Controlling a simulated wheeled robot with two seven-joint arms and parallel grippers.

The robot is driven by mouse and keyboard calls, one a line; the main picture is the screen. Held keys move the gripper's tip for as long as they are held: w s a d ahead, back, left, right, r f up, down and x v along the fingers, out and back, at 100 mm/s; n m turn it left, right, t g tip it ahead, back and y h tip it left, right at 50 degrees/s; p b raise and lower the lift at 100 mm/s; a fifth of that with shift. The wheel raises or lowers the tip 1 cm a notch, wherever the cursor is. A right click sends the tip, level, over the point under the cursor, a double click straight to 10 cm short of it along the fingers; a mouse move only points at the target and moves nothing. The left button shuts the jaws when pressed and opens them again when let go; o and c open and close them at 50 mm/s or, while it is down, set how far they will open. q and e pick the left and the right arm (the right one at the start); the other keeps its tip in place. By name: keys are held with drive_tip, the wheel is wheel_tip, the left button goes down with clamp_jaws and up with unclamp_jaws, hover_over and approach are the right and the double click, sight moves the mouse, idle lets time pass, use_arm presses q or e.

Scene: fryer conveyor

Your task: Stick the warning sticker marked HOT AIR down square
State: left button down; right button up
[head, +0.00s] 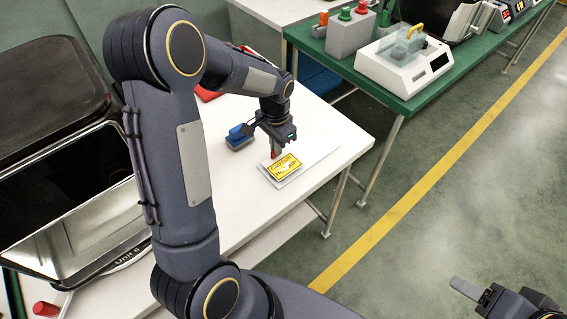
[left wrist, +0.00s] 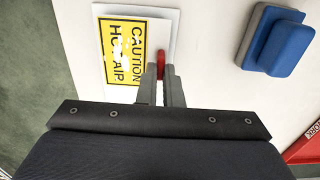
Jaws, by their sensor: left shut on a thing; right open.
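The yellow sticker (head: 284,166) with black lettering lies on a pale plate at the table's right part. In the left wrist view the sticker (left wrist: 125,52) reads CAUTION HOT AIR, with some letters partly washed out by glare. My left gripper (head: 276,146) is at the sticker's far edge, pointing down. It is shut on a small red piece (left wrist: 162,58) beside the sticker; I cannot tell whether the piece is joined to it. My right gripper (head: 492,293) is open and empty over the floor at lower right.
A blue block with a grey base (head: 239,137) stands left of my left gripper. A boxy metal unit marked Unit 6 (head: 92,232) stands at the left. A green bench (head: 395,98) with devices is beyond the white table (head: 255,222).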

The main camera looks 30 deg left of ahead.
use_arm(q)
drive_tip(key=shift+r+p, duration=2.05)
drive_tip(key=shift+r, duration=0.85)
drive_tip(key=shift+f, duration=0.1)
